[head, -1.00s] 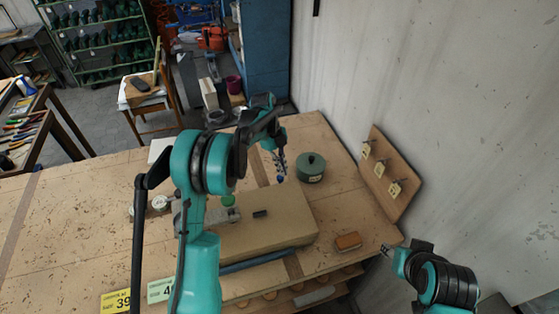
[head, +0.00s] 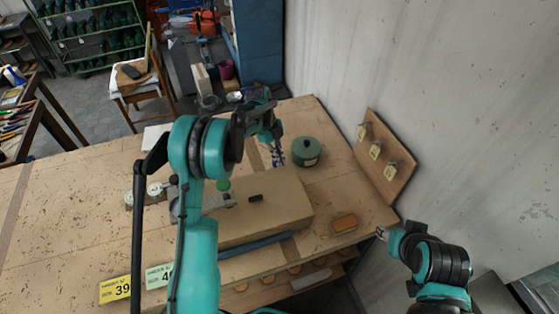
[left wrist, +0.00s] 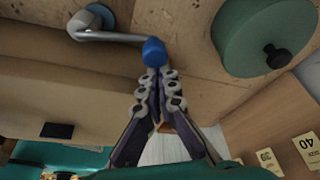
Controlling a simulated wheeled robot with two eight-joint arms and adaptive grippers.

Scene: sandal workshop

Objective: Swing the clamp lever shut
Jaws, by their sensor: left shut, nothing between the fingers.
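The clamp lever shows in the left wrist view as a grey metal arm (left wrist: 115,37) with a blue knob (left wrist: 154,51) at its end. Its other end meets a blue round pivot (left wrist: 97,18). My left gripper (left wrist: 154,74) is shut and empty, its fingertips right at the knob; whether they touch it I cannot tell. In the head view my left gripper (head: 277,156) is over the table, just left of the green pot, and my left arm hides much of the clamp area. My right gripper (head: 382,233) is off the table's right edge, too small to read.
A lidded green pot (head: 306,152) stands close to the left gripper. A tan block (head: 285,208) with a small black piece (head: 256,198) lies in front. An orange-brown block (head: 344,223) sits near the right edge. A tagged peg board (head: 385,165) leans on the wall.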

